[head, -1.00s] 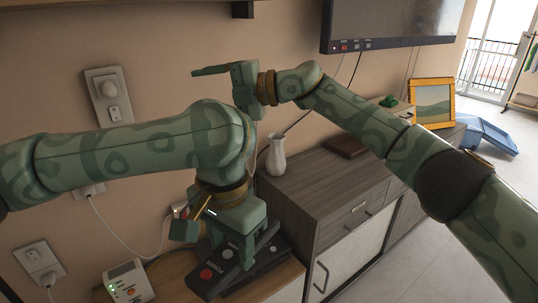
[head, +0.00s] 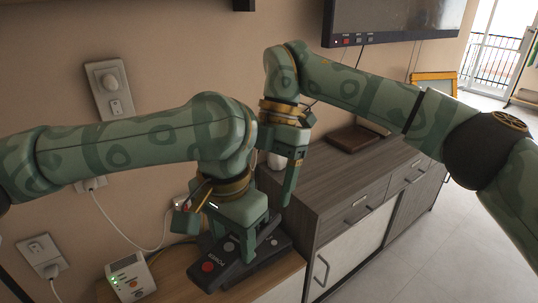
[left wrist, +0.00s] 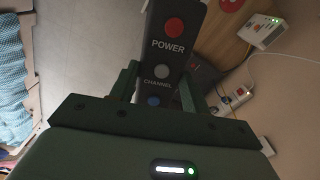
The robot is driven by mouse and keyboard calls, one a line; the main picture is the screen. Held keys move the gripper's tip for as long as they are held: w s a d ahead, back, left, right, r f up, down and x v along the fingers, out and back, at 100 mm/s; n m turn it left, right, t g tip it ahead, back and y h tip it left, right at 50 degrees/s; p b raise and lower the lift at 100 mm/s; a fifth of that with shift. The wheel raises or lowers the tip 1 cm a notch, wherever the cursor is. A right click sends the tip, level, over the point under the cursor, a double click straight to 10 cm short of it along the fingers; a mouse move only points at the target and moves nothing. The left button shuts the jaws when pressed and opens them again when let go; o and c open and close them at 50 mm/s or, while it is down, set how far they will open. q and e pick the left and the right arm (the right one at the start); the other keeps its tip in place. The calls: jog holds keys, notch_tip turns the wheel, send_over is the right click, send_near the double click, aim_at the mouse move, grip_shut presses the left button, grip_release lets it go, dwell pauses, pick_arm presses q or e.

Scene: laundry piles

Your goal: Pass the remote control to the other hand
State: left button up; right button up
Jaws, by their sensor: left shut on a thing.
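The remote control (head: 222,264) is black, with a red button, the word POWER and a grey button. My left gripper (head: 243,243) is shut on it, pointing down low over the wooden surface. In the left wrist view the remote (left wrist: 175,45) sticks out from between the fingers (left wrist: 158,92), with its red-button end away from the palm. The gripper covers its other end. My right gripper (head: 290,180) points down to the right of the left one, apart from the remote. Its fingers overlap from this side, so its opening is unclear.
A white box with lights (head: 130,279) stands on the wooden surface (head: 180,272) at the left. A dark cabinet (head: 335,195) stands at the right, with a partly hidden white vase (head: 275,160) and a brown box (head: 352,138) on top. Cables run from wall sockets.

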jog(key=x, duration=0.6)
jog(key=shift+s+a+f, duration=0.1)
jog(key=shift+f, duration=0.15)
jog(key=c, duration=1.1)
pick_arm(q)
jog(key=o, duration=1.1)
jog(key=shift+s, duration=0.1)
pick_arm(e)
jog(key=shift+c, duration=0.2)
pick_arm(q)
jog(key=shift+o, duration=0.2)
